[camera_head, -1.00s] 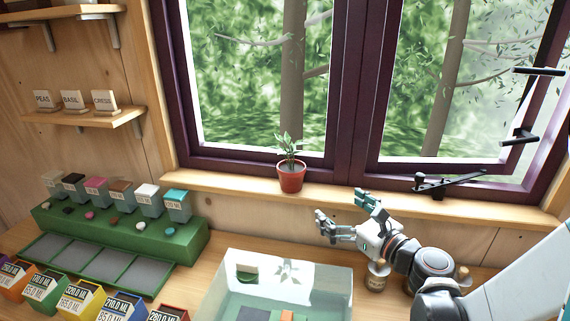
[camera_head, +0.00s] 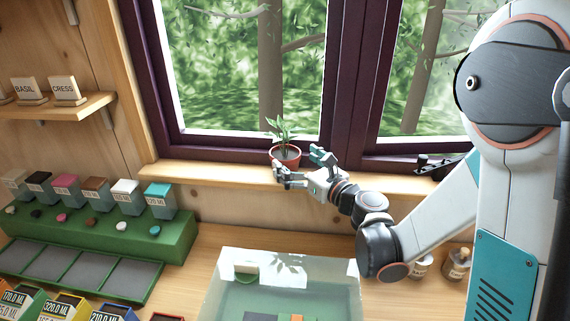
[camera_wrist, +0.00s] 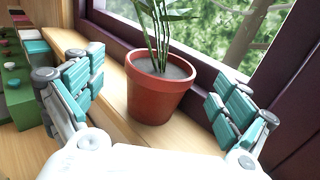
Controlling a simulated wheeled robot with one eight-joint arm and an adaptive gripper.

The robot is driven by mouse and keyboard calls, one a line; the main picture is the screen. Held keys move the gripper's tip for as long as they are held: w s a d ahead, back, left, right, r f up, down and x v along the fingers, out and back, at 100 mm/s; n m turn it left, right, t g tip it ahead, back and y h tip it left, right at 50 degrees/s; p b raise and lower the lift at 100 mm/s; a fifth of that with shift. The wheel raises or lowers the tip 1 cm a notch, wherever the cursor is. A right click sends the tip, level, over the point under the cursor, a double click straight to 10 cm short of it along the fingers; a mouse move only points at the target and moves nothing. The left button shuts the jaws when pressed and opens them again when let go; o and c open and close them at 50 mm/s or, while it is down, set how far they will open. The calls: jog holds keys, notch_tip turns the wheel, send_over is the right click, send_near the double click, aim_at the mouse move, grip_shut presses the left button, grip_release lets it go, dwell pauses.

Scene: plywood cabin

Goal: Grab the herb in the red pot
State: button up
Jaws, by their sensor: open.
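The herb (camera_head: 284,129) is a small green plant in a red pot (camera_head: 286,155) on the wooden windowsill. In the wrist view the herb's stems (camera_wrist: 160,30) rise from the red pot (camera_wrist: 157,98), which stands upright on the sill. My gripper (camera_head: 300,166) is open, just in front of the pot in the head view. In the wrist view my gripper (camera_wrist: 155,95) has one teal-padded finger on each side of the pot, with a visible gap on both sides. The pot's lower front right is partly hidden by my fingers in the head view.
The windowsill (camera_head: 200,174) runs along a dark-framed window. A window latch (camera_head: 436,163) lies to the right. A clear box (camera_head: 225,290) stands on the table below, and a green rack (camera_head: 100,235) with labelled containers is at left.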

aim_at(276, 147)
jog(key=x, duration=0.2)
jog(key=b+x, duration=0.1)
jog(key=x, duration=0.2)
jog(key=shift+w+f, duration=0.2)
jog(key=shift+f, duration=0.05)
jog(key=c, duration=1.4)
jog(key=shift+r, duration=0.1)
